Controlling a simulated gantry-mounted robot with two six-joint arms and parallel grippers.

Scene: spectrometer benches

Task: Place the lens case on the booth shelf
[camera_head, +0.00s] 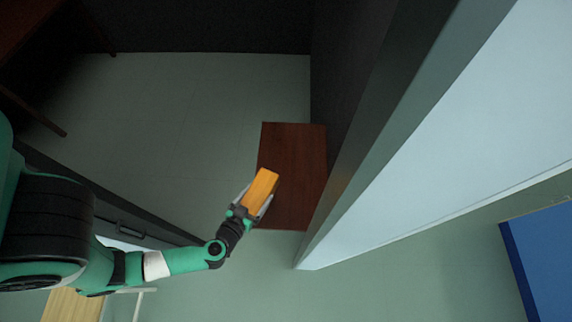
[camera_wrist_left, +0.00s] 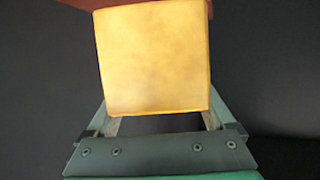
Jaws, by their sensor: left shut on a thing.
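The lens case is an orange-yellow box (camera_head: 262,187), held in my left gripper (camera_head: 256,198) in the head view. In the left wrist view the box (camera_wrist_left: 153,58) fills the space between the two fingers of the left gripper (camera_wrist_left: 160,120), which is shut on it. The booth shelf looks to be the reddish-brown wooden board (camera_head: 293,165). The box overlaps the board's left part in the head view; I cannot tell whether they touch. A strip of reddish brown shows at the top of the left wrist view. My right gripper is not in view.
A dark wall with a pale panel (camera_head: 470,110) stands right of the board. A dark low partition with a handle (camera_head: 128,230) lies beneath my left arm. A dark red table (camera_head: 28,25) is at the upper left, a blue object (camera_head: 545,260) at the lower right. Grey-green floor (camera_head: 190,110) is clear.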

